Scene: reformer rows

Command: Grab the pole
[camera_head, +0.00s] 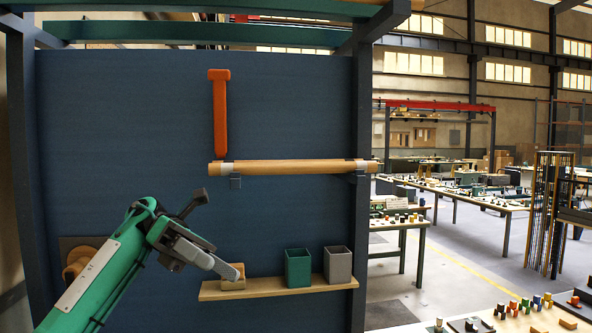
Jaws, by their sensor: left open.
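The pole (290,167) is a round, light-wood bar with pale bands near its ends. It lies level across the dark blue panel, on two small dark brackets. My left gripper (220,235) is below the pole's left end, apart from it. Its jaws are spread, with a dark finger up and a grey finger down to the right, and nothing is between them. My right gripper is not in view.
An orange-red T-shaped piece (220,115) hangs upright above the pole's left end. Below, a wooden shelf (280,289) holds a small wooden block (233,282), a green cup (298,267) and a grey cup (338,265). The lower grey finger overlaps the block in the picture.

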